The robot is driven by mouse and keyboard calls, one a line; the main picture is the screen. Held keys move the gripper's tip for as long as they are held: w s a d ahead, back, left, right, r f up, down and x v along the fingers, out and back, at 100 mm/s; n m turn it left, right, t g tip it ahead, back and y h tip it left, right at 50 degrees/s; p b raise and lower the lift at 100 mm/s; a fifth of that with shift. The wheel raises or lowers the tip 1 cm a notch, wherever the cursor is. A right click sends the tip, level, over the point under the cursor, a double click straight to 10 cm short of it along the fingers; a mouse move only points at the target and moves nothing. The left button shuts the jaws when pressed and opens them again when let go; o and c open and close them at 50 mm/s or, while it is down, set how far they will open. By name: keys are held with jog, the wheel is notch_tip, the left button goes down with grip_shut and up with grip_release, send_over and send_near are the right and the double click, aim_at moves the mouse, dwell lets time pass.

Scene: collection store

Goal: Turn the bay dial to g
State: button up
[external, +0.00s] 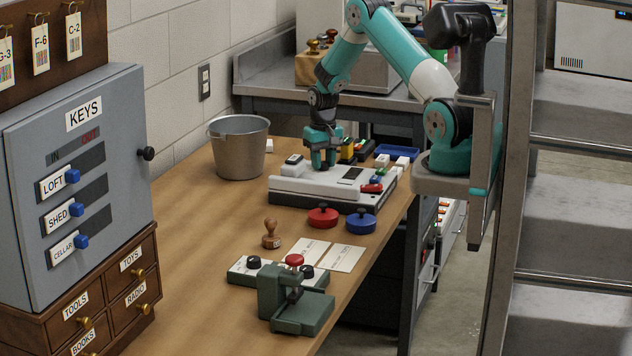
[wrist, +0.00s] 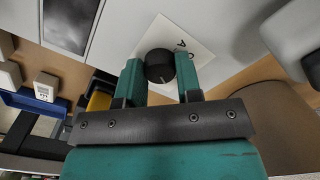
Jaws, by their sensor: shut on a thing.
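The bay dial appears in the wrist view as a round black knob (wrist: 158,62) on a white square plate (wrist: 199,50). The letter A shows on the plate, with another letter near it that may be C; the rest are hidden. My gripper (wrist: 160,78) has one teal finger on each side of the knob and is shut on it. In the external view my gripper (external: 323,162) points down onto the white console (external: 290,187) at the back of the desk, and hides the knob there. I cannot read which letter the dial points to.
A metal bucket (external: 239,147) stands left of the console. A stamp (external: 271,234), cards and a green press (external: 297,300) are nearer. The grey key cabinet (external: 120,190) stands left; the middle-left desk is clear.

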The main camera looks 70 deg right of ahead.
aim_at(323, 162)
jog(key=m, duration=0.4)
jog(key=shift+w+r+m, duration=0.1)
jog(key=shift+m, duration=2.5)
jog(key=o, duration=0.9)
notch_tip(323, 162, up, 17)
jog(key=shift+r, duration=0.2)
